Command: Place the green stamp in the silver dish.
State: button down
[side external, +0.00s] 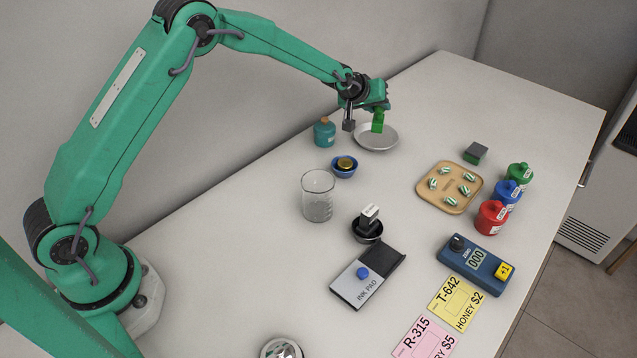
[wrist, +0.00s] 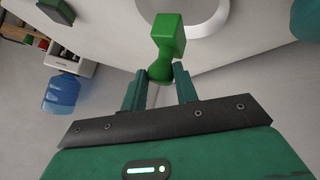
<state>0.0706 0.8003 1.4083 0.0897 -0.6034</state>
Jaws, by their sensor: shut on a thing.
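The silver dish (wrist: 214,22) shows in the wrist view as a pale round shape just beyond the stamp, cut off by the top edge. The dish looks empty where I can see it. Whether the stamp touches the dish is hard to tell.
A teal bottle (side external: 325,132) and a blue bowl (side external: 344,168) stand left of and below the dish. A glass beaker (side external: 318,196) is nearer. A wooden tray (side external: 449,205) with several small striped pieces and a dark green-edged block (side external: 475,153) lie to the right.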

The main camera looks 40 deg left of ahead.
aim_at(376, 119)
jog(key=shift+f, duration=1.85)
jog(key=shift+f, duration=0.1)
jog(key=c, duration=1.1)
grip_release()
jog(key=shift+s+r, duration=0.45)
jog(key=shift+r, duration=0.1)
jog(key=shift+v, duration=5.4)
jog(key=shift+a, duration=0.1)
